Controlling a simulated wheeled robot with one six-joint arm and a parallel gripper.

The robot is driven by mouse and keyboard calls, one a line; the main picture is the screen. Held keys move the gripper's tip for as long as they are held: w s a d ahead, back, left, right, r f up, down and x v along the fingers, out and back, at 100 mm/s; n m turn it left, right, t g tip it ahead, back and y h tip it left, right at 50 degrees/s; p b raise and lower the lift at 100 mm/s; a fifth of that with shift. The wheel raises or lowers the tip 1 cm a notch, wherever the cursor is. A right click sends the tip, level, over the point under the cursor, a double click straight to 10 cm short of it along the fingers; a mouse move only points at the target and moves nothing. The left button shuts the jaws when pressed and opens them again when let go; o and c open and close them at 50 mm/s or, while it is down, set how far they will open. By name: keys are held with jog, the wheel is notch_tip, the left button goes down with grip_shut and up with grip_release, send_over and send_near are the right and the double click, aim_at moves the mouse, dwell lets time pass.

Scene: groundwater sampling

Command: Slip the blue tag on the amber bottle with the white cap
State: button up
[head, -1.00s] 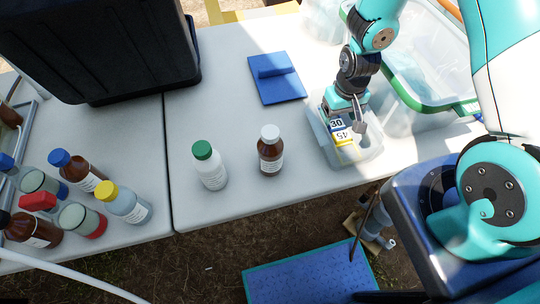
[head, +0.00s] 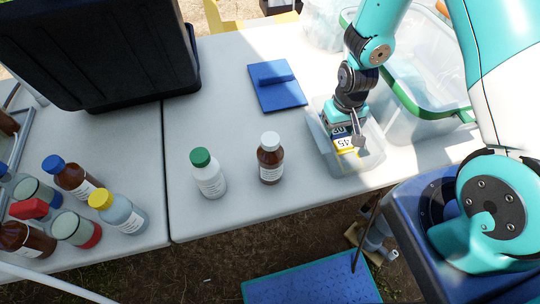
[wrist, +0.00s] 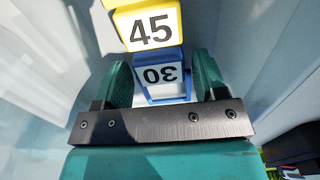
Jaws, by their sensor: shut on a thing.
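The amber bottle with the white cap (head: 270,160) stands upright on the table, left of the clear bin (head: 372,158). My gripper (wrist: 165,85) is down in the bin, shut on the blue tag (wrist: 163,80), which has a white face marked 30. A yellow tag (wrist: 148,26) marked 45 lies just beyond it in the wrist view. In the head view my gripper hides most of the blue tag, and the yellow tag shows below it in the bin.
A white bottle with a green cap (head: 208,175) stands left of the amber one. A blue pad (head: 277,88) lies behind. Several bottles stand at the far left. A large clear box with a green rim (head: 425,95) is right of the bin. Table between the bin and amber bottle is clear.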

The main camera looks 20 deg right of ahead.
jog(key=shift+r+p, duration=2.1)
jog(key=shift+r, duration=0.65)
